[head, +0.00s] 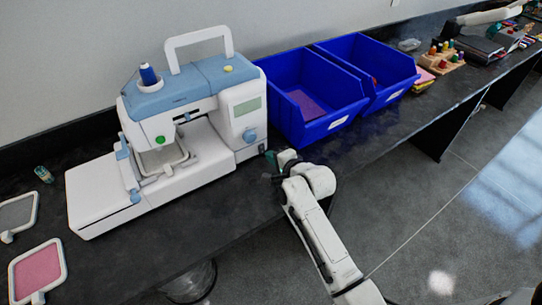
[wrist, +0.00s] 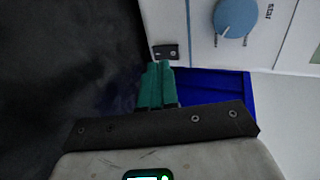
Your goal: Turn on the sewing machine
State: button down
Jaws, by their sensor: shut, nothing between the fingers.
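The white and blue sewing machine (head: 190,125) stands on the dark bench at the left of the head view. Its blue dial (wrist: 236,17) and a small dark switch (wrist: 166,51) on its side show in the wrist view. The switch also shows low on its right end in the head view (head: 262,149). My gripper (wrist: 158,66) is shut and empty, its green fingertips just below the switch in the wrist view. I cannot tell whether they touch it. In the head view my gripper (head: 270,156) is beside the machine's lower right corner.
Two blue bins (head: 330,124) stand right of the machine, close to my gripper; a bin also shows behind the fingers in the wrist view (wrist: 215,84). Embroidery hoops (head: 38,272) lie at the left. A wooden rack of spools (head: 440,60) stands further along the bench.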

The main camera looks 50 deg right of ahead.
jog(key=shift+v, duration=1.05)
jog(key=shift+s+a+f, duration=0.1)
jog(key=shift+s+f, duration=0.05)
jog(key=shift+s, duration=0.15)
jog(key=v, duration=0.8)
jog(key=shift+w+b, duration=0.1)
jog(key=shift+b, duration=0.3)
jog(key=shift+w+r+g+y+b, duration=0.3)
jog(key=shift+r+g+b, duration=0.2)
jog(key=shift+g+b, duration=0.4)
